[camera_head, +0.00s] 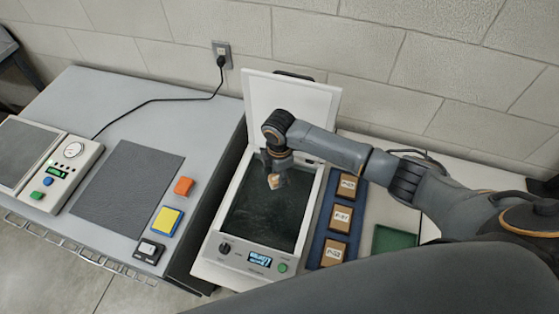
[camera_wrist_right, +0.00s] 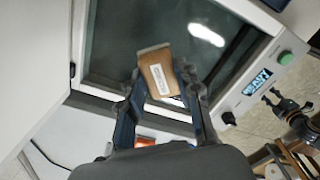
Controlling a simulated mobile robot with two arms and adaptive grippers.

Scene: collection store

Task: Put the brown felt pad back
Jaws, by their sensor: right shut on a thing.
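My right gripper (camera_head: 275,172) reaches over the open scanner-like device and is shut on a small brown pad (camera_wrist_right: 157,72) with a white label. The pad also shows at the fingertips in the head view (camera_head: 274,182), above the device's dark glass bed (camera_head: 265,215). In the right wrist view the right gripper's fingers (camera_wrist_right: 164,84) stand on either side of the pad. I cannot read its label or tell its material. A blue tray (camera_head: 325,228) right of the device holds three brown labelled pieces (camera_head: 341,218). My left gripper is not in view.
The device's white lid (camera_head: 290,100) stands raised at the back. A green tray (camera_head: 396,240) lies to the right. On the left table are a grey mat (camera_head: 128,185), orange (camera_head: 184,186) and yellow-blue (camera_head: 166,221) blocks, and a control box (camera_head: 68,165).

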